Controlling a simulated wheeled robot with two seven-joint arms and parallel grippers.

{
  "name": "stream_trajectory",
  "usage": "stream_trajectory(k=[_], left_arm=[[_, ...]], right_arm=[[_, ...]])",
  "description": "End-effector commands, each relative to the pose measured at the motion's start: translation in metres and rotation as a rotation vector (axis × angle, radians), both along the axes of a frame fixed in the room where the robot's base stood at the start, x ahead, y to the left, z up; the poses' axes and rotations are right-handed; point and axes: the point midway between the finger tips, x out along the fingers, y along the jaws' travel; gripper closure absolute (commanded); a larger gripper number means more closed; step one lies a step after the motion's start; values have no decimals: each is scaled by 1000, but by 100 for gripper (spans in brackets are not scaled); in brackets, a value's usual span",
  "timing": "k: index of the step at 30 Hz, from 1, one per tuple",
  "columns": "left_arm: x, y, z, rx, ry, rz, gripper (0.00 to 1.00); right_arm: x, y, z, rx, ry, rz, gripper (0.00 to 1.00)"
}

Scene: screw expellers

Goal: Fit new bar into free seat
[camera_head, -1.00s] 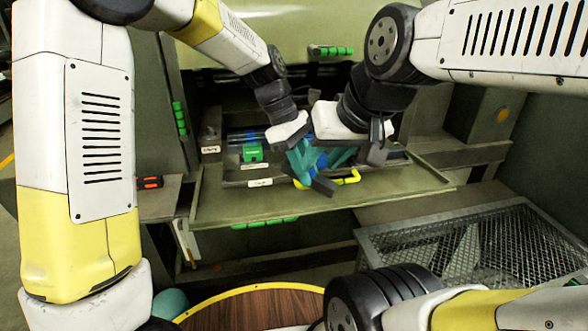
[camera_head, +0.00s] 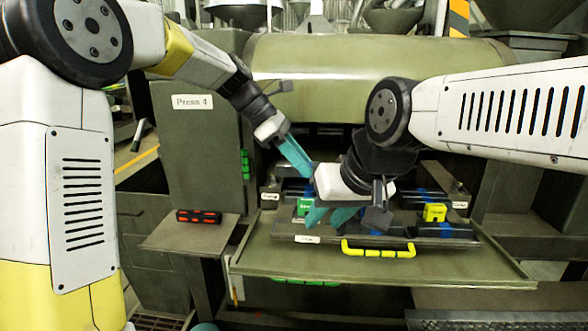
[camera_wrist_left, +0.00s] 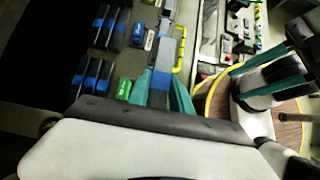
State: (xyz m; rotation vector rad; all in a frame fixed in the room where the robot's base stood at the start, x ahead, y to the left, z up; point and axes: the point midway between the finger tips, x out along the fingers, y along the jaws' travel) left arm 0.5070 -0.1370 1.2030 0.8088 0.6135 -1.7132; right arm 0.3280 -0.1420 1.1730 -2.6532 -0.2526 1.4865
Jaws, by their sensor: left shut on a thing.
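My left gripper (camera_head: 308,172) reaches down from the upper left over the tray. In the left wrist view its teal fingers (camera_wrist_left: 160,95) are shut on a dark bar with a blue band (camera_wrist_left: 161,80); in the head view my right gripper mostly hides this bar. More dark bars with blue bands (camera_wrist_left: 110,27) lie in the tray, and a second group (camera_wrist_left: 92,76) lies nearer. My right gripper (camera_head: 328,216) hangs over the tray's front, fingers apart and empty. I cannot make out the free seat.
The tray has a yellow handle (camera_head: 378,250) and a white label (camera_head: 307,239) at its front. It rests on a green-grey shelf (camera_head: 400,270) of the press. A side ledge (camera_head: 190,236) carries a red-and-black item (camera_head: 198,216). Both arms crowd the tray.

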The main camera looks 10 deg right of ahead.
Motion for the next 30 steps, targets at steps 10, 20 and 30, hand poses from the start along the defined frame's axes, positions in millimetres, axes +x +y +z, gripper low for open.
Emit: stream_trajectory(k=[10,20,30], left_arm=[[0,0,-33,1,1,0,100],[0,0,-66,0,1,0,100],[0,0,-99,1,0,0,100]], right_arm=[[0,0,0,0,0,0,66],[0,0,0,0,0,0,66],[0,0,0,0,0,0,66]])
